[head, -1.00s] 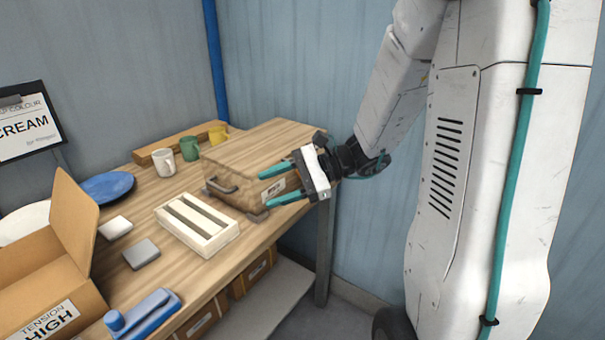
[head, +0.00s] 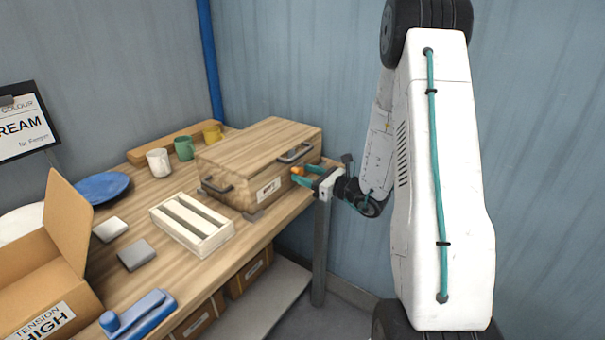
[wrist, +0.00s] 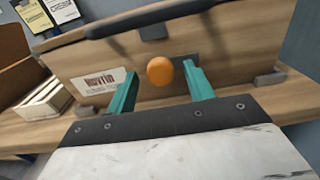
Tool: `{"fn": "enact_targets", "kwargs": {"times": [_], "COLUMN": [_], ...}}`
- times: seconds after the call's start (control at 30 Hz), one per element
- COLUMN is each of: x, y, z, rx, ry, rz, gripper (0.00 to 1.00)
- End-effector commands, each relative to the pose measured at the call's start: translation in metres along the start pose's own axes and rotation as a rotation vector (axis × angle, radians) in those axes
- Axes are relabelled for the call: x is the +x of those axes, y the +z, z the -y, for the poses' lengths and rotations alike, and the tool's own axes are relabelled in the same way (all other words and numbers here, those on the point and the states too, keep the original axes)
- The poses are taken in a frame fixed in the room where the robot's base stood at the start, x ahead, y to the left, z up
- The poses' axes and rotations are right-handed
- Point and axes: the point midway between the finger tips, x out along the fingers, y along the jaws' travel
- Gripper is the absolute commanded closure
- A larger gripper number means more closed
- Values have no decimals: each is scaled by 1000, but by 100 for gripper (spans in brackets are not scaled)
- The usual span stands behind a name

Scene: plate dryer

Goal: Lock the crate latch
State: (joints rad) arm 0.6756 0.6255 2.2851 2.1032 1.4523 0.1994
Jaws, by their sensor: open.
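The wooden crate (head: 240,155) stands shut on the workbench, with a label on its front. An orange round knob (wrist: 160,71), seemingly the latch, sits on the crate's front face in the wrist view. It also shows small in the head view (head: 297,171). My gripper (head: 300,176) is open in front of that face. In the wrist view its two teal fingers (wrist: 159,76) lie to the left and right of the knob, with a gap on each side. Contact between fingertips and crate cannot be told.
A dark handle (wrist: 150,17) crosses just above the knob. A white slatted tray (head: 192,223), mugs (head: 184,148), a blue plate (head: 103,187), an open cardboard box (head: 48,275) and a blue tool (head: 140,312) are on the bench. The floor to the right is free.

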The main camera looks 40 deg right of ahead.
Motion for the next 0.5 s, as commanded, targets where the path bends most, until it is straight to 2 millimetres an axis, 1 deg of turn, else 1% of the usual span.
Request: {"fn": "enact_targets", "kwargs": {"times": [0.03,0.17,0.43,0.47,0.5], "x": [6,15,16,16,16], "y": [0,0,0,0,0], "z": [-1,0,0,0,0], "rx": [0,-1,-1,-1,-1], "ry": [2,1,0,0,0], "rz": [0,-1,-1,0,0], "gripper": [48,48,48,53,64]}}
